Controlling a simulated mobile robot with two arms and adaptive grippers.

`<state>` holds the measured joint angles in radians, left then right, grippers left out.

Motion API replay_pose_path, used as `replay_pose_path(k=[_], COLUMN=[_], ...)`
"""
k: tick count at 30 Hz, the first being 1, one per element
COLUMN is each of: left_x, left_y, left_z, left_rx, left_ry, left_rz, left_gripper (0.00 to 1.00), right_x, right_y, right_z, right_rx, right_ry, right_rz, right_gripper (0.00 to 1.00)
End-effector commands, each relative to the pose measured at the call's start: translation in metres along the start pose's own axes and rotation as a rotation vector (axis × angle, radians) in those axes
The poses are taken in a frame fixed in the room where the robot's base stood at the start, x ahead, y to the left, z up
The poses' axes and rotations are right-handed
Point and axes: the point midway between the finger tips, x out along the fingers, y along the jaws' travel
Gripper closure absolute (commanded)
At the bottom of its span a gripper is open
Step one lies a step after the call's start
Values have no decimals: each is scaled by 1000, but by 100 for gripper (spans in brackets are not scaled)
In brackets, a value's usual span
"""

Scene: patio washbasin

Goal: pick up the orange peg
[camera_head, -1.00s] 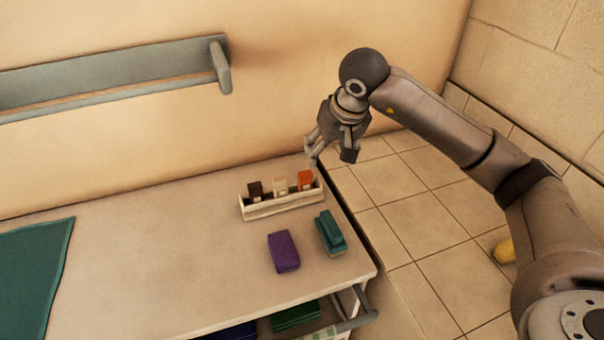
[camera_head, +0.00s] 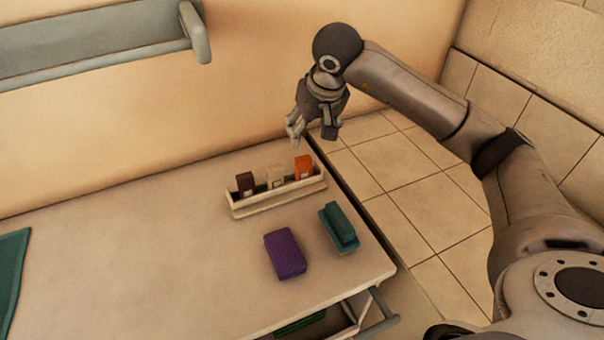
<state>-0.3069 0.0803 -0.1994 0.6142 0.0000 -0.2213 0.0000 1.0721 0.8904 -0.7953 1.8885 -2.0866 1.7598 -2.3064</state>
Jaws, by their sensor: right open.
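The orange peg (camera_head: 303,167) stands upright at the right end of a narrow cream holder (camera_head: 277,199) on the table. A pale peg (camera_head: 276,176) stands in the middle of the holder and a dark brown peg (camera_head: 245,184) at its left end. My right gripper (camera_head: 312,138) is open and empty, pointing down above and slightly behind the orange peg, apart from it. My left gripper is not in view.
A purple block (camera_head: 285,254) and a teal brush-like block (camera_head: 339,228) lie on the table (camera_head: 150,255) in front of the holder. A teal cloth (camera_head: 12,275) lies at the left. A grey wall shelf (camera_head: 95,45) hangs upper left. The table's middle is clear.

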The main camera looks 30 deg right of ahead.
Motion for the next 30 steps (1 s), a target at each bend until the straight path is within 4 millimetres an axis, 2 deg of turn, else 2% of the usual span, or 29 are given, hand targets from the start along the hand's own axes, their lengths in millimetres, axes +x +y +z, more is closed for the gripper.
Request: replay_pose_path(k=[1, 3, 6, 14, 23, 30], left_x=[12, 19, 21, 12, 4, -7], left_y=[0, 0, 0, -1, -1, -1], left_z=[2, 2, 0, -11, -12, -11], left_rx=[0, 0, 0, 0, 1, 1], left_ry=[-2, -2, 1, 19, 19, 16], left_rz=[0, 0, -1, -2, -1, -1], left_gripper=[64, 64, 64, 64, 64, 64], right_x=[11, 17, 23, 60, 85, 118], right_y=[0, 0, 0, -1, -1, -3], right_z=[4, 7, 8, 9, 10, 13], right_rx=[0, 0, 1, 1, 0, 1], right_ry=[0, 0, -1, -5, -5, -4], right_rz=[0, 0, 0, 0, 0, -1], right_gripper=[39, 39, 39, 39, 39, 39])
